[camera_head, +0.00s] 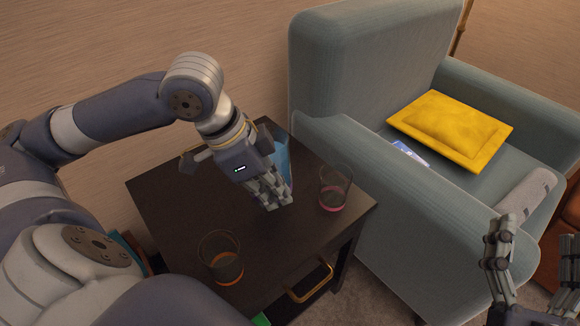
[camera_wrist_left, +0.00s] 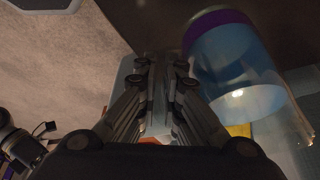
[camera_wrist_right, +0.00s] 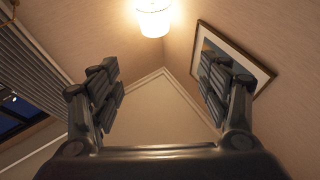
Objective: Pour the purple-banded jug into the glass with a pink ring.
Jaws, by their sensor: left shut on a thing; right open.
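The purple-banded jug (camera_head: 283,158) shows as a blue, clear-walled shape mostly hidden behind my left gripper (camera_head: 276,203) over the dark table. In the left wrist view the jug (camera_wrist_left: 232,72) is beside the fingers, with its purple band and blue contents visible. My left gripper (camera_wrist_left: 160,75) is shut on the jug, seemingly at its handle; the exact grip is unclear. The glass with a pink ring (camera_head: 335,185) stands upright on the table, just right of the jug and gripper. My right gripper (camera_head: 538,232) is open and empty at the lower right, away from the table.
A glass with an orange ring (camera_head: 221,262) stands near the table's front left edge. The dark table (camera_head: 185,205) has a drawer with a brass handle (camera_head: 309,283). A grey-blue armchair (camera_head: 375,185) with a yellow cushion (camera_head: 452,128) adjoins the table's right side.

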